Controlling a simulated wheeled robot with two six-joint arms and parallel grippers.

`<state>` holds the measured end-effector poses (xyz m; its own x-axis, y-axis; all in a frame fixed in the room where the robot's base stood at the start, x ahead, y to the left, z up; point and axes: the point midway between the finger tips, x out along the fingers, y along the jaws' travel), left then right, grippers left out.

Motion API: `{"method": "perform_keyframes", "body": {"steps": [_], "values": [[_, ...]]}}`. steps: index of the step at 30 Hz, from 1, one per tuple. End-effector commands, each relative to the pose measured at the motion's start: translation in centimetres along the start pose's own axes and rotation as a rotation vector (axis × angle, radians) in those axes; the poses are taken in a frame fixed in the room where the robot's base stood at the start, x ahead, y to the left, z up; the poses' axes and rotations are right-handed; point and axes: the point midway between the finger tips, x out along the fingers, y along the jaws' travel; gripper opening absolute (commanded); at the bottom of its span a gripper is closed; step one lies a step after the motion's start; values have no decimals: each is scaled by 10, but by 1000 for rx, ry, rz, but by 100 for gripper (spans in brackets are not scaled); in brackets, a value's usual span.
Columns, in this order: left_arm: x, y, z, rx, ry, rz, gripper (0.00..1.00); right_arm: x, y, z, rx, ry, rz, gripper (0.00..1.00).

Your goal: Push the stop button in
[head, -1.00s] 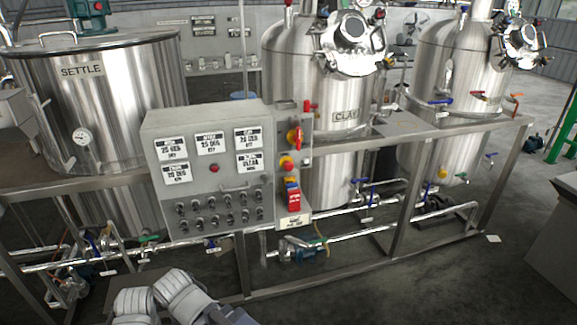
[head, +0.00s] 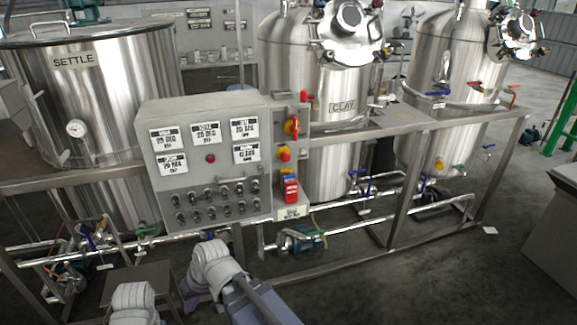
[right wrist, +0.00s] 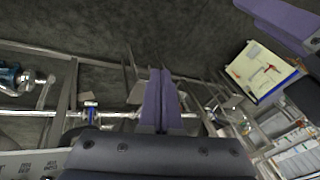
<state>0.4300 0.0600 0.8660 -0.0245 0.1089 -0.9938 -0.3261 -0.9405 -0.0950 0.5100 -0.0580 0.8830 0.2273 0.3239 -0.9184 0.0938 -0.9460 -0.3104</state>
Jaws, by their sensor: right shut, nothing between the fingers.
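In the head view a red round button on a yellow base (head: 285,154) sits on the narrow side plate right of the grey control box; it looks like the stop button. A red rotary handle (head: 294,126) is above it and a red and blue switch (head: 290,190) below it. My right arm shows at the bottom centre, well below and left of the button and apart from it. In the right wrist view my right gripper (right wrist: 160,78) has its purple fingers together and empty. The button cannot be made out there. My left gripper is not visible.
The grey control box (head: 205,165) carries white labels and several small knobs. The settle tank (head: 105,105) stands left, the clay tank (head: 320,95) behind the plate. A steel frame rail (head: 400,130) and low pipes cross below.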

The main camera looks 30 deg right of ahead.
Motion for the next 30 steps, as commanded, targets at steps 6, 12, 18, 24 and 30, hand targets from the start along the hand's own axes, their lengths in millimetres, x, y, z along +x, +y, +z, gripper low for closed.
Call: {"method": "perform_keyframes", "body": {"steps": [6,12,18,24,30], "values": [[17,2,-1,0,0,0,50,-34,48,-84,311,373,-253,0],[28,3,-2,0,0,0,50,-103,132,-144,625,747,-426,0],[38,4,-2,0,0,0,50,-181,240,-158,931,1100,-541,0],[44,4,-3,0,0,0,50,-234,321,-142,1149,1337,-602,0],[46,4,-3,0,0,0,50,-255,354,-128,1242,1433,-624,0]]}}
